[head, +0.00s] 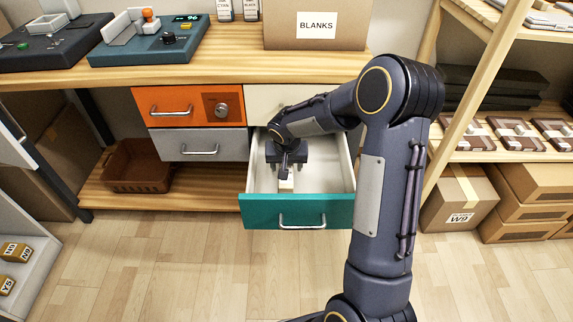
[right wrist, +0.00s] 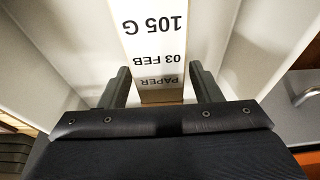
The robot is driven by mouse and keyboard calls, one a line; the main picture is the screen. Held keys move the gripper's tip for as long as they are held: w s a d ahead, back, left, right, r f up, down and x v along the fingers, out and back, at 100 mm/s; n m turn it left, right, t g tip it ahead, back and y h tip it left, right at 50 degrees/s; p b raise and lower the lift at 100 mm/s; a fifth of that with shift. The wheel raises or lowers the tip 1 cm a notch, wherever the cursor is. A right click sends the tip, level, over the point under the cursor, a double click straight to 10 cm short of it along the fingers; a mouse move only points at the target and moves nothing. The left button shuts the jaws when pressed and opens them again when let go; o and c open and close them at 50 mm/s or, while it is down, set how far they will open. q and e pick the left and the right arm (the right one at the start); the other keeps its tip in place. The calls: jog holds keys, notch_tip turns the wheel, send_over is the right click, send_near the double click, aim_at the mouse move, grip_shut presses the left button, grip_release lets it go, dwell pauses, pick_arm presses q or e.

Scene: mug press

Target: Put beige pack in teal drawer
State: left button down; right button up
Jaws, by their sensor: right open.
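The teal drawer (head: 258,213) is pulled open below the workbench, with pale inner walls. The beige pack (head: 286,184) lies inside it, partly hidden under my right gripper (head: 286,172). In the right wrist view the pack (right wrist: 155,38) shows a white label reading PAPER, 03 FEB, 105 G, and a tan end face. My right gripper (right wrist: 160,78) is open, with one finger on each side of the pack's near end and gaps visible. My left gripper is out of view.
An orange drawer (head: 175,107) and a grey drawer (head: 200,145) are shut to the left. The bench top (head: 225,70) overhangs the drawers and holds a BLANKS box (head: 316,27). A shelf rack (head: 470,95) stands at the right. Floor in front is clear.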

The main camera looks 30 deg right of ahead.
jog(key=p+v, duration=0.3)
jog(key=v, duration=0.9)
jog(key=s+a+r+n+t+y, duration=0.1)
jog(key=s+a+r+y, duration=0.1)
jog(key=s, duration=0.6)
jog(key=s+a+r+n+t+y, duration=0.1)
jog(key=s+a+r+n, duration=0.1)
jog(key=s+a, duration=0.3)
jog(key=s+a+r+n+y, duration=0.1)
jog(key=s+a+r+y, duration=0.1)
jog(key=s, duration=1)
jog(key=shift+s+a+r+n+t+y, duration=0.2)
jog(key=shift+a+r+n+t+y, duration=0.25)
jog(key=shift+a, duration=0.6)
jog(key=shift+r, duration=0.15)
